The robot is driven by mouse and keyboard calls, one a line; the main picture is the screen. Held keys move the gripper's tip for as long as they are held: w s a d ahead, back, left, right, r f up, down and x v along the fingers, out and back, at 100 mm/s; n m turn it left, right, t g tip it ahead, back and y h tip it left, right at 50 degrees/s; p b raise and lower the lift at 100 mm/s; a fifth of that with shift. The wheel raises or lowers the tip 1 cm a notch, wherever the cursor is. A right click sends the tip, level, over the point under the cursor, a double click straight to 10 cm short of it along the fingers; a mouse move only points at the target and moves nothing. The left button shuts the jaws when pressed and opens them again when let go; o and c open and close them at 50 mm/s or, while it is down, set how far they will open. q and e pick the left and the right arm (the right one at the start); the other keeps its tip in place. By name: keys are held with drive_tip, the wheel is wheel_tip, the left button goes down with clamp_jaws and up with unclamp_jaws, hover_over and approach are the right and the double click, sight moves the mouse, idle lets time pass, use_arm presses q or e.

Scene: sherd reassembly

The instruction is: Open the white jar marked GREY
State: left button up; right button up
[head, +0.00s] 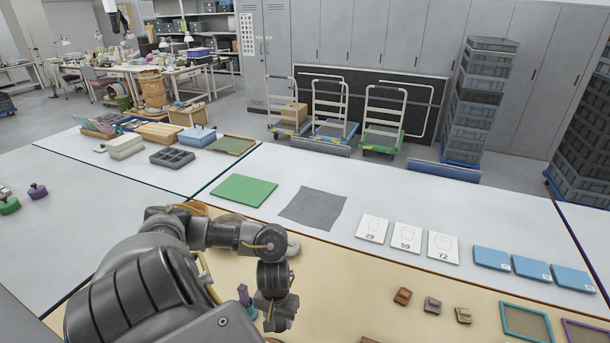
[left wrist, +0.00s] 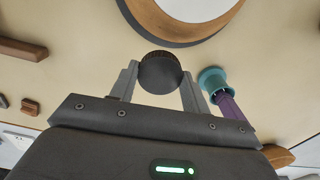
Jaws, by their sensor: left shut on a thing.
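In the left wrist view my left gripper (left wrist: 160,82) is shut on a dark round lid-like thing (left wrist: 161,70), with one finger on each side of it. Whether a jar is under it cannot be seen. Just beyond it is a white round surface (left wrist: 198,8) within a curved wooden rim (left wrist: 160,18), cut off by the top edge. In the head view my left arm hides most of this spot; a pale rounded thing (head: 293,246) shows beside the wrist. No GREY marking is readable in either view. My right gripper is not in view.
A teal and purple tool (left wrist: 213,80) stands close to the right finger in the left wrist view. Wooden pieces (left wrist: 22,49) lie to the left. In the head view, a green mat (head: 244,190), grey cloth (head: 313,208), numbered cards (head: 407,237) and blue boxes (head: 492,258) lie beyond.

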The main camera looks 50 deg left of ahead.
use_arm(q)
hover_over(301, 337)
drive_tip(key=f, duration=0.5)
drive_tip(key=shift+s+a+f+b, duration=0.2)
drive_tip(key=shift+s+b, duration=0.15)
drive_tip(key=shift+w+d+f, duration=0.1)
drive_tip(key=shift+w+f, duration=0.2)
drive_tip(key=shift+f, duration=0.05)
drive_tip(key=shift+w+d+f, duration=0.15)
drive_tip(key=shift+f, duration=0.15)
wheel_tip(301, 337, down, 2)
drive_tip(key=shift+f+b, duration=0.25)
drive_tip(key=shift+b, duration=0.25)
drive_tip(key=shift+f, duration=0.3)
drive_tip(key=o, duration=1.1)
